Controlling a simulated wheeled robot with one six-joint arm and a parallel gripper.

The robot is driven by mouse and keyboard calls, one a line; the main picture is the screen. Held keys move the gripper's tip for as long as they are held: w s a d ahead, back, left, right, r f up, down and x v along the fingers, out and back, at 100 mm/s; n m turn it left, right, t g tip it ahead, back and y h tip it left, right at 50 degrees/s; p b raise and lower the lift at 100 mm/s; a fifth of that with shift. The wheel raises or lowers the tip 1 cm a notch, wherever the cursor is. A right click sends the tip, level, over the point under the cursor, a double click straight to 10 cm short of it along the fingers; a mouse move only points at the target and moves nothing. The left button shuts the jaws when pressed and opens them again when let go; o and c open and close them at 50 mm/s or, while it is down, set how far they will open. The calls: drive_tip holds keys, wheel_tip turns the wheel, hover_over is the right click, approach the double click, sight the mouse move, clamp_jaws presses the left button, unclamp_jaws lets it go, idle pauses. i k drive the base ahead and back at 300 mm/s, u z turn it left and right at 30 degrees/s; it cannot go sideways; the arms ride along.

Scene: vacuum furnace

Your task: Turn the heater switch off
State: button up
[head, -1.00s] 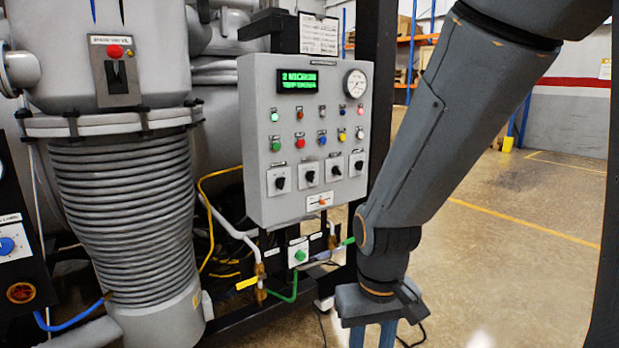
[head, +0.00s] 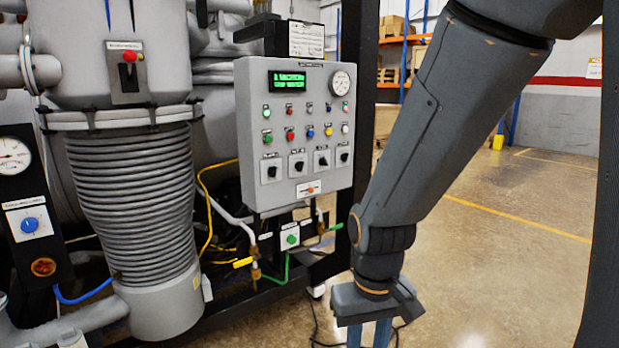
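The grey control panel (head: 294,140) stands left of my arm, with a green-lit display (head: 288,81) at its top. Its lower row holds several black rotary switches, among them the leftmost (head: 271,170) and the rightmost (head: 343,155). A small orange-red switch (head: 309,190) sits on a white plate below them. The labels are too small to read, so I cannot tell which one is the heater switch. My gripper (head: 369,335) points down, to the right of and below the panel, touching nothing visible. Its two blue fingers are apart; their tips are cut off by the bottom edge.
A ribbed grey column (head: 130,200) stands left of the panel. A black side panel (head: 30,215) with a gauge and blue knob is at far left. A green button box (head: 290,238), hoses and cables lie under the control panel. The floor (head: 490,260) to the right is clear.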

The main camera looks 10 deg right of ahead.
sight(299, 165)
drive_tip(key=z, duration=0.7)
drive_tip(key=i, duration=1.05)
drive_tip(key=u, duration=0.4)
